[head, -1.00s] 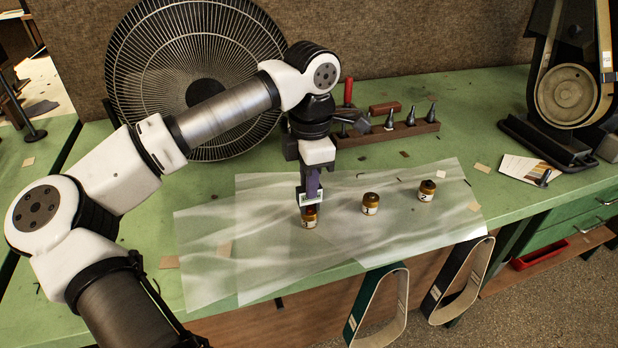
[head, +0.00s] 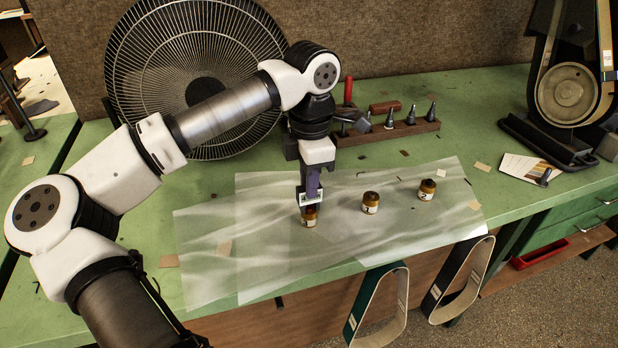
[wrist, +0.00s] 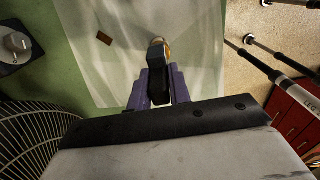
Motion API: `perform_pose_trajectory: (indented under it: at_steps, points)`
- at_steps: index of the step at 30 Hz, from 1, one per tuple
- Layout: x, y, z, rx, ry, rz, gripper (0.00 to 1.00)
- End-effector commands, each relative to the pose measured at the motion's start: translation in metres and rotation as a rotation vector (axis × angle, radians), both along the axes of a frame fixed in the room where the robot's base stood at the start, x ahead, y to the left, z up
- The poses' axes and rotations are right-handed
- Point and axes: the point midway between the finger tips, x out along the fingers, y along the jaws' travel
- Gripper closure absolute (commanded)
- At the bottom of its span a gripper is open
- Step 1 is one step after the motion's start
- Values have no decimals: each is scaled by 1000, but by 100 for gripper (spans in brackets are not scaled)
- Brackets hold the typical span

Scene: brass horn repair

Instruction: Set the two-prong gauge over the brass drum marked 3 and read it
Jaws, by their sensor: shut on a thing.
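My gripper (head: 313,184), with purple fingers, points down over the leftmost brass drum (head: 309,219). It is shut on the two-prong gauge (head: 311,200), whose pale part shows just below the fingers at the drum's top. Whether the prongs touch or straddle the drum cannot be told. A middle drum (head: 370,204) and a right drum (head: 427,190) stand upright with dark tops and pale labels. The label marks are too small to read surely.
The drums stand on a translucent sheet (head: 265,265) on the green bench (head: 420,155). Behind are a wooden rack (head: 400,131) of dark tools and a large fan (head: 150,80). A belt machine (head: 565,95) stands at right. Belts (head: 377,310) hang at the front edge.

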Motion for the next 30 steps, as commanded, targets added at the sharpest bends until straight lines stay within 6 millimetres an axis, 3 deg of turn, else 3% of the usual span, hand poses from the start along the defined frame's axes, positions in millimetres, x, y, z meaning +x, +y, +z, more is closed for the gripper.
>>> perform_pose_trajectory:
  at_steps: [24, 30]
  points:
    - [0, 0, 47, 0, -1, 0, 100]
    - [0, 0, 51, 0, -1, 0, 100]
